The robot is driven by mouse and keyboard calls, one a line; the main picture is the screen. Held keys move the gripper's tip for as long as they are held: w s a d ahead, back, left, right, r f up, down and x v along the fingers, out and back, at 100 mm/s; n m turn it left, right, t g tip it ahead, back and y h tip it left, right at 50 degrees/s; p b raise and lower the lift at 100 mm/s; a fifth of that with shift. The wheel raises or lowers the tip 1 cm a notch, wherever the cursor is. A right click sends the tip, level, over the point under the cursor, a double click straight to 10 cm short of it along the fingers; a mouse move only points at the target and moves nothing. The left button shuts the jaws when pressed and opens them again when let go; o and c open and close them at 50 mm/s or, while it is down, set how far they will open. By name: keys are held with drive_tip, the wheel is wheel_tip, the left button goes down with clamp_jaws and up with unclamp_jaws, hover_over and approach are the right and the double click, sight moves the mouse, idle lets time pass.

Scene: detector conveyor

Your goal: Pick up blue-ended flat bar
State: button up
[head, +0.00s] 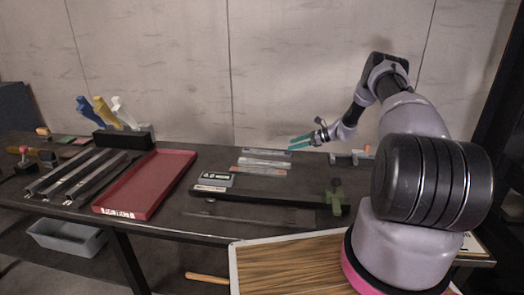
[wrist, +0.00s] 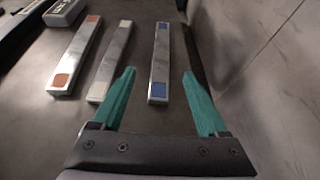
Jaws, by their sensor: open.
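The blue-ended flat bar (wrist: 159,62) is a grey metal bar with a blue square at each end. It lies flat on the table, nearest the wall of three bars, and also shows in the head view (head: 265,153). My gripper (head: 292,145) is open with teal fingers and sits above the table near the bar's right end. In the wrist view the bar's near end shows between the open fingertips (wrist: 159,73). The fingers look apart from the bar; the exact height gap is hard to tell.
Beside it lie a white-ended bar (wrist: 112,58) and an orange-ended bar (wrist: 76,52). A small device with a display (head: 216,180), a long black bar (head: 250,197) and a red tray (head: 150,184) are farther left and nearer. The wall (head: 280,80) rises behind.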

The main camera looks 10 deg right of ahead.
sight(269, 151)
drive_tip(key=shift+w+f, duration=0.25)
drive_tip(key=shift+f, duration=0.2)
drive_tip(key=shift+w+a+f, duration=0.15)
drive_tip(key=shift+a, duration=0.15)
drive_tip(key=x, duration=1)
clamp_jaws()
idle(0.6)
